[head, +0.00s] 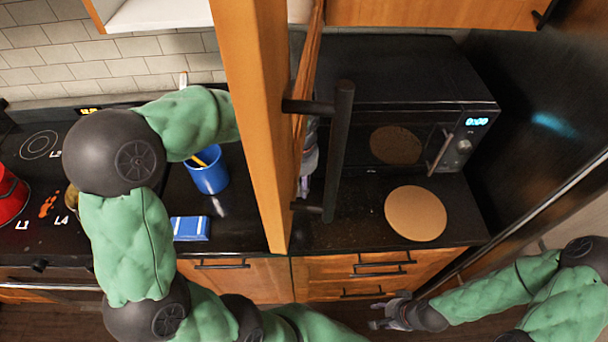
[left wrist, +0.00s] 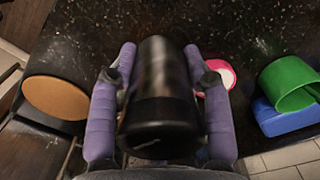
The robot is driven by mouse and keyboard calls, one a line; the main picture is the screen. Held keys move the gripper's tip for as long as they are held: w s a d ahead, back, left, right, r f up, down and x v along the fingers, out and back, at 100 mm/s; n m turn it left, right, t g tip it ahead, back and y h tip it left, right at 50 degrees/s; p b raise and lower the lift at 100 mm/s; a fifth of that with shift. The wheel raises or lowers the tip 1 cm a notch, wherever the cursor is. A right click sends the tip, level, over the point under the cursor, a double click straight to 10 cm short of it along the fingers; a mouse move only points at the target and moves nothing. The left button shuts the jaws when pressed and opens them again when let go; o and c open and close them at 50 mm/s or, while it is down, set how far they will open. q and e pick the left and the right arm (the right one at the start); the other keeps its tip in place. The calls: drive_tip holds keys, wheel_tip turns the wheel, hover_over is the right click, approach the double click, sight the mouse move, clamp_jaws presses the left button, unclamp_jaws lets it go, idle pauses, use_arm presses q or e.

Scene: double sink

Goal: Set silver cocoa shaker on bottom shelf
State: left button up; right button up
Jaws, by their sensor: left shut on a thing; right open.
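In the left wrist view a dark, glossy cylinder with a metallic sheen (left wrist: 160,85), apparently the silver cocoa shaker, sits between the purple fingers of my left gripper (left wrist: 160,95), which is shut on it. In the head view my left arm passes behind the open wooden cabinet door. Only a slice of my left gripper (head: 307,165) shows there, and the shaker is hidden. A pale shelf (head: 165,12) of the upper cabinet shows at the top left. My right gripper (head: 383,316) is open and empty, low in front of the drawers.
The open door (head: 262,110) with its dark handle (head: 340,140) splits the view. A microwave (head: 395,110), a round board (head: 415,213), a blue cup (head: 208,172), a blue item (head: 189,228) and a red pot (head: 10,198) stand around. Some counter beside the board is clear.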

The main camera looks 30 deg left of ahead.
use_arm(q)
drive_tip(key=w+a+f, duration=0.1)
drive_tip(key=w+f, duration=0.1)
drive_tip(key=w+a+f+b, duration=0.1)
drive_tip(key=w+f, duration=0.1)
drive_tip(key=w+a+f, duration=0.2)
drive_tip(key=shift+w+f, duration=0.3)
drive_tip(key=shift+w+a+f+b, duration=0.15)
drive_tip(key=shift+f+b, duration=0.2)
drive_tip(key=shift+f, duration=0.6)
drive_tip(key=shift+w+f+b, duration=0.15)
drive_tip(key=shift+f+b, duration=0.15)
drive_tip(key=shift+f, duration=0.65)
drive_tip(key=shift+f, duration=0.2)
drive_tip(key=o, duration=1.2)
drive_tip(key=shift+r, duration=0.1)
